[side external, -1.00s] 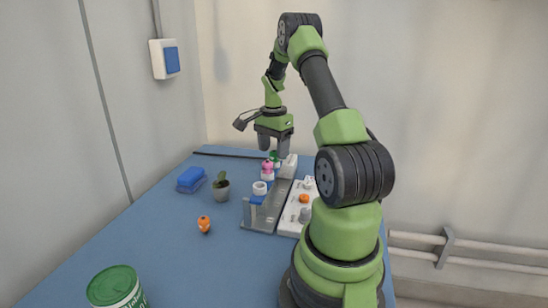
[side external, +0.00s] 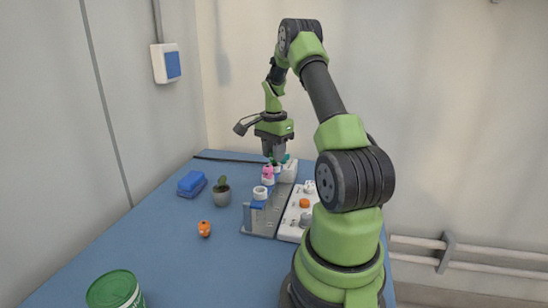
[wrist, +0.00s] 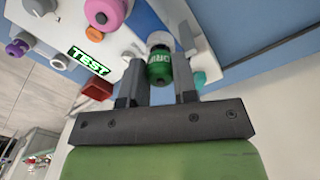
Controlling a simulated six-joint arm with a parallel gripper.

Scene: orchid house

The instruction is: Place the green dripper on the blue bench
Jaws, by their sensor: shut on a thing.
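The green dripper (wrist: 159,70) is a small green cylinder with pale lettering, seen in the wrist view between the two dark fingers of my gripper (wrist: 160,82). The fingers are shut on it. A whitish round part shows at its far end. In the side external view my gripper (side external: 274,157) is low over the far end of the grey rack, and the dripper is mostly hidden by the fingers. I cannot tell whether the dripper still touches the rack. The blue bench (side external: 150,240) spreads wide and mostly bare to the left.
A grey rack (side external: 262,221) holds a pink piece (side external: 268,173) and a white ring piece close to my gripper. A white panel with an orange knob (side external: 304,203) lies beside it. A potted plant (side external: 221,192), blue block (side external: 191,184), orange piece (side external: 204,229) and green can (side external: 114,291) stand left.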

